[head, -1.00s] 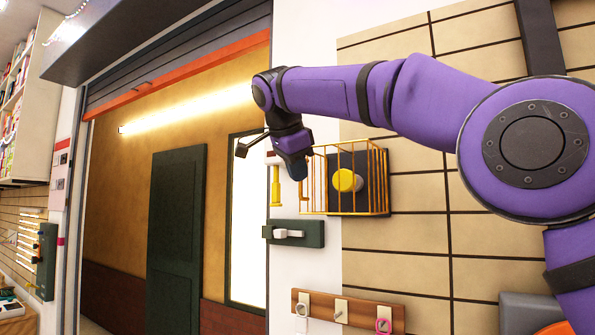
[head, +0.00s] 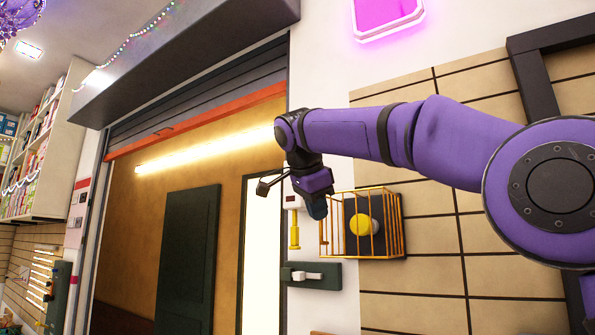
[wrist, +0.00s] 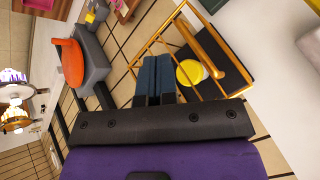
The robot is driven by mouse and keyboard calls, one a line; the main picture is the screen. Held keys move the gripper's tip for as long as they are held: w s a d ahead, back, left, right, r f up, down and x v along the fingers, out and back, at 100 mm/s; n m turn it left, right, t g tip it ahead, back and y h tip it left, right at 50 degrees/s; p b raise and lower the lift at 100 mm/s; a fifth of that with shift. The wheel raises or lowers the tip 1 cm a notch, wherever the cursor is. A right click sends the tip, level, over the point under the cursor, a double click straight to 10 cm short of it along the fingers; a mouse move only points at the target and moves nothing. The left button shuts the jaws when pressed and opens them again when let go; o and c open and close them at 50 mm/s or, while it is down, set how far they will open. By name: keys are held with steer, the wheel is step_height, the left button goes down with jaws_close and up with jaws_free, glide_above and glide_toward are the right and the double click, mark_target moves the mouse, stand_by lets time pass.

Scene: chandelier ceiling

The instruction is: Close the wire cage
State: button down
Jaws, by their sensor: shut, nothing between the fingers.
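The wire cage (head: 398,222) is a yellow barred box on a black plate, mounted on the wall. A yellow round button (head: 360,224) shows inside it. The barred door panel (wrist: 155,43) appears to stand out from the cage body in the wrist view, so the cage looks open. My gripper (head: 317,208) is shut and empty at the cage's left upper edge in the head view. In the wrist view its dark blue fingers (wrist: 155,80) lie beside the door bars and left of the yellow button (wrist: 190,72). Whether they touch the bars cannot be told.
A yellow handle (head: 294,232) hangs on the wall left of the cage. A dark green switch box (head: 315,275) is below. A doorway with a dark green door (head: 188,260) is further left. A grey unit with an orange part (wrist: 70,62) shows in the wrist view.

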steer(key=a+v, duration=0.1)
steer(key=v, duration=0.7)
steer(key=shift+w+r, duration=0.15)
steer(key=shift+r, duration=0.15)
steer(key=shift+a, duration=0.1)
steer(key=s+d+f+n, duration=0.3)
steer(key=d+f, duration=0.1)
steer(key=d, duration=0.4)
steer(key=s+d+f+n+g+y, duration=0.1)
steer(key=s+d+f+n, duration=0.25)
steer(key=d, duration=0.35)
steer(key=s+d+f+n, duration=0.3)
steer(key=d+f, duration=0.1)
steer(key=d, duration=0.4)
steer(key=s+d+f+n, duration=0.1)
steer(key=s+d+f, duration=0.2)
steer(key=s+f, duration=0.3)
steer(key=s+d+f+n+y, duration=0.1)
steer(key=s+d+f, duration=0.2)
steer(key=s+f, duration=0.4)
steer(key=s+d+f+n, duration=0.2)
steer(key=s+f, duration=0.5)
steer(key=f, duration=0.6)
steer(key=shift+d+f+y, duration=0.25)
steer(key=shift+d+y, duration=0.15)
steer(key=shift+d, duration=0.45)
